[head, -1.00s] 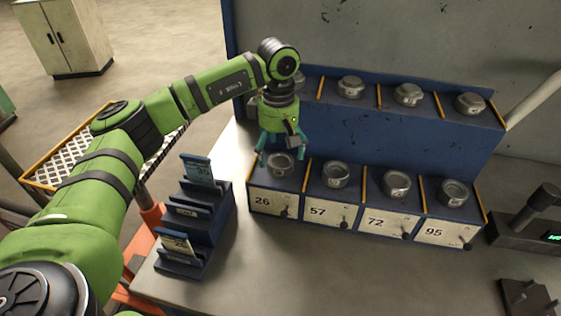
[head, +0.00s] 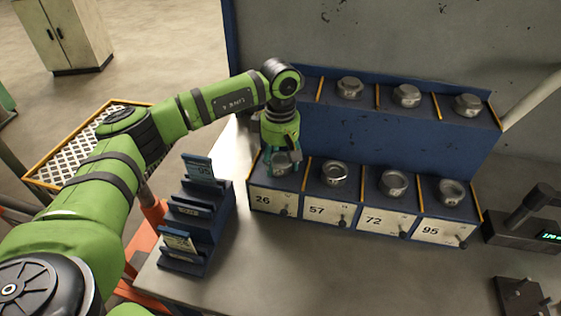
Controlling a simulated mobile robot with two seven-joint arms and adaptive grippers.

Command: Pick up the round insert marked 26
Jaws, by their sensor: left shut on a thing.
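The round insert marked 26 (head: 281,164) is a grey metal ring piece in the leftmost front bay of the blue rack (head: 330,206), above the white label 26 (head: 263,199). My left gripper (head: 282,170) reaches down over it from above, and its teal fingers are shut on the insert. The insert still appears to be at its bay, and the fingers hide part of it. I cannot tell whether it touches the bay floor. My right gripper is not in view.
Similar inserts stand in the bays marked 57 (head: 334,173), 72 (head: 394,183) and 95 (head: 450,192). More sit on the upper shelf (head: 380,97). A blue card holder (head: 205,220) stands left of the rack.

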